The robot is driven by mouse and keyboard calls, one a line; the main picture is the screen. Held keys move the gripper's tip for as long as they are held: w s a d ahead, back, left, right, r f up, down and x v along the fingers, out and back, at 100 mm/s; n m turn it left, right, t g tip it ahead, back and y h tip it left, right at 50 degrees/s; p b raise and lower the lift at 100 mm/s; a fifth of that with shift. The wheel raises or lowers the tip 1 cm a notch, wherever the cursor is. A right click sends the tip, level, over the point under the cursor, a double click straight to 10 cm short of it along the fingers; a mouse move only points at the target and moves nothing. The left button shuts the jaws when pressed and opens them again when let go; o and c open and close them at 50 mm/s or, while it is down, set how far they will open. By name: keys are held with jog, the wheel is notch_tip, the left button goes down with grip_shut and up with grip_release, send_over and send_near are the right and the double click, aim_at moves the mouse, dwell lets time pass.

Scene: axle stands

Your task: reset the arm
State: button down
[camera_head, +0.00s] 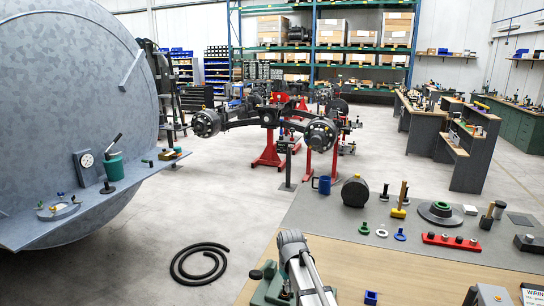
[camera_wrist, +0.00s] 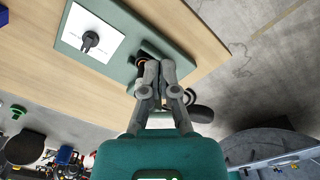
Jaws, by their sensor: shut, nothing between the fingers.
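My gripper (camera_wrist: 158,68) shows in the wrist view with its two grey fingers together and nothing between them. Past the fingertips are the edge of a grey-green board (camera_wrist: 182,62) and a dark round part with an orange ring, partly hidden by the fingers. The gap between fingertips and board cannot be judged. In the head view my grey arm stands at the bottom centre, and the fingers cannot be made out there.
The wooden bench (camera_head: 375,268) carries a grey mat (camera_head: 320,215) with a blue mug (camera_head: 322,185), a black cylinder (camera_head: 355,191) and several small parts. A black hose (camera_head: 200,263) lies on the floor. A large grey disc with a shelf (camera_head: 110,205) stands left.

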jog(key=s+d+f+m+b, duration=0.2)
jog(key=s+d+f+b, duration=0.2)
jog(key=s, duration=0.4)
jog(key=s+d+f+m+b, duration=0.2)
jog(key=s+d+f+b, duration=0.2)
jog(key=s+d+f, duration=0.2)
jog(key=shift+s+d+m, duration=0.3)
jog(key=shift+s+d, duration=0.45)
jog(key=shift+s, duration=0.3)
